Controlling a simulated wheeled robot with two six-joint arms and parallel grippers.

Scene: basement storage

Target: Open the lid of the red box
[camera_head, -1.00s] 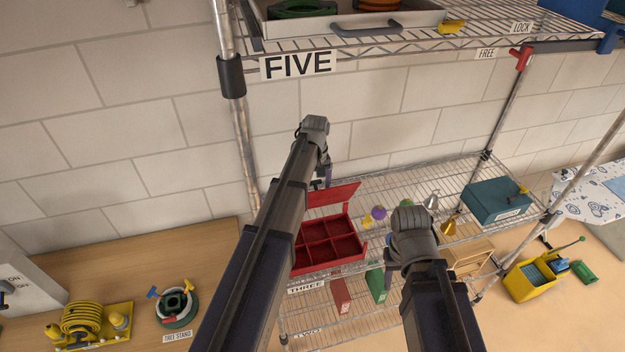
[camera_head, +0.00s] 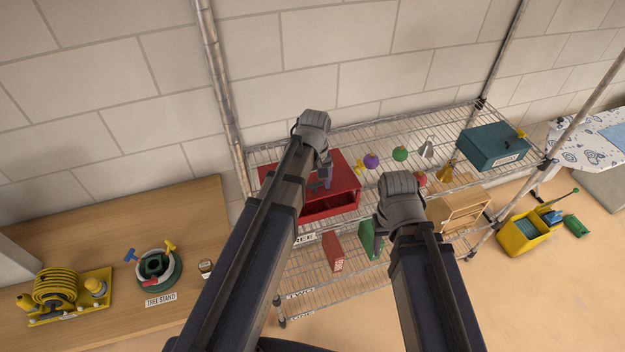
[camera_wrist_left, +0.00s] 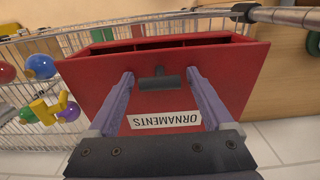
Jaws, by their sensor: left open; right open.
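The red box (camera_head: 325,212) stands on the wire shelf in the head view. Its red lid (camera_head: 345,170) is tilted partway up, and the front of the open compartments shows below it. In the left wrist view the lid (camera_wrist_left: 235,70) carries an ORNAMENTS label and a dark handle (camera_wrist_left: 158,84). My left gripper (camera_head: 322,180) is over the lid. In the wrist view its fingers (camera_wrist_left: 159,78) are open, one on each side of the handle; I cannot tell whether they touch the lid. My right gripper (camera_head: 381,222) is open in front of the shelf, its fingertips partly hidden.
Shelf posts (camera_head: 222,80) stand at the sides. A wooden table (camera_head: 120,230) is at left.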

